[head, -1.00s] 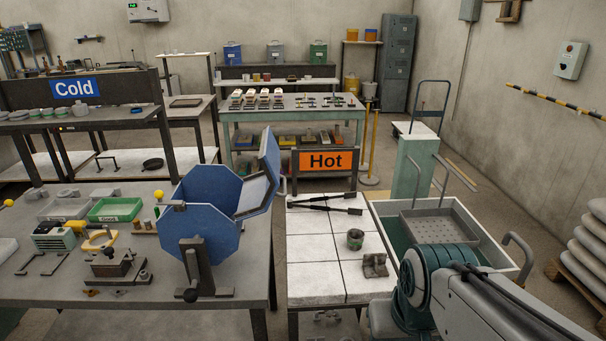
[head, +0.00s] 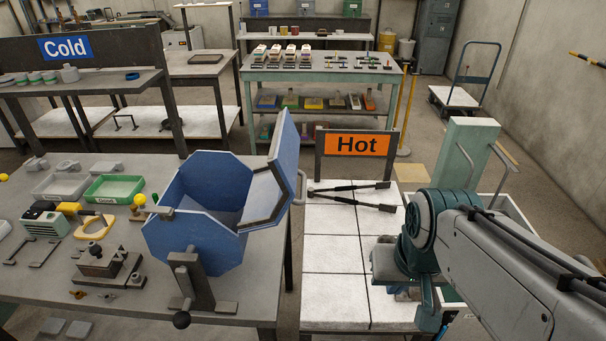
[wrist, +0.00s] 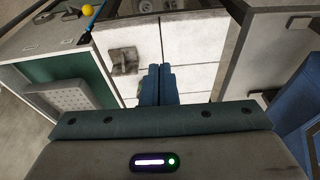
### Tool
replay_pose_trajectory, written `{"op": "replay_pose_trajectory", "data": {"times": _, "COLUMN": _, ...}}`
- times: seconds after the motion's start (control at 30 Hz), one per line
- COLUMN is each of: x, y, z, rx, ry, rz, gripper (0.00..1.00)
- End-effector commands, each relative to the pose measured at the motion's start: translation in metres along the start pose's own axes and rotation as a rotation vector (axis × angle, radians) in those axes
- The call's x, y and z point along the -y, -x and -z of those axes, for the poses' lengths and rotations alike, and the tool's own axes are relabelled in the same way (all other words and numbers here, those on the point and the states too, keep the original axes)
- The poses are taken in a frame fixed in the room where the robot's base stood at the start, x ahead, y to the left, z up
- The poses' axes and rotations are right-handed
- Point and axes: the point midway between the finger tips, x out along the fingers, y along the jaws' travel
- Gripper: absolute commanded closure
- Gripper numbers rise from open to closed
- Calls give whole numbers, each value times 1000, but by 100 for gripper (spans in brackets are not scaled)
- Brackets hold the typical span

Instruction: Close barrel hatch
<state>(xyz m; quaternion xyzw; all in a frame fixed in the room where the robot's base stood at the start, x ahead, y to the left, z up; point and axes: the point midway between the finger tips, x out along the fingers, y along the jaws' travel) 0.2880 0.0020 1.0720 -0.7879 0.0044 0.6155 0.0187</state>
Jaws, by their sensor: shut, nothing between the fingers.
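The blue eight-sided barrel (head: 192,238) stands on a metal stand on the left workbench. Its hatch (head: 275,178) is open, tilted up on the right side of the barrel, with a handle (head: 300,187) on its outer face. My gripper (wrist: 157,72) is shut and empty in the wrist view, over the white tiles. Its fingertips are not clear in the head view, where my arm hangs over the tiled table to the right of the barrel. A blue surface at the right edge of the wrist view (wrist: 302,110) looks like part of the barrel.
The white-tiled table (head: 336,258) carries dark tongs (head: 350,193) and, in the wrist view, a metal bracket (wrist: 124,61). The orange Hot sign (head: 357,143) stands behind it. Trays and small tools crowd the left workbench (head: 60,290). Floor shows between the tables and the back shelves.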

Motion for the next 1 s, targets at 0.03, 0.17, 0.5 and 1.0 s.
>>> {"op": "replay_pose_trajectory", "data": {"times": 0.03, "x": 0, "y": 0, "z": 1, "rx": 28, "ry": -53, "rz": 18, "gripper": 100}}
{"op": "replay_pose_trajectory", "data": {"times": 0.17, "x": 8, "y": 3, "z": 7, "rx": 173, "ry": -328, "rz": 121, "gripper": 100}}
{"op": "replay_pose_trajectory", "data": {"times": 0.5, "x": 28, "y": 47, "z": 88, "rx": 790, "ry": -1238, "rz": 550, "gripper": 100}}
{"op": "replay_pose_trajectory", "data": {"times": 1.0, "x": 22, "y": 75, "z": 144, "rx": 1114, "ry": -1503, "rz": 773, "gripper": 100}}
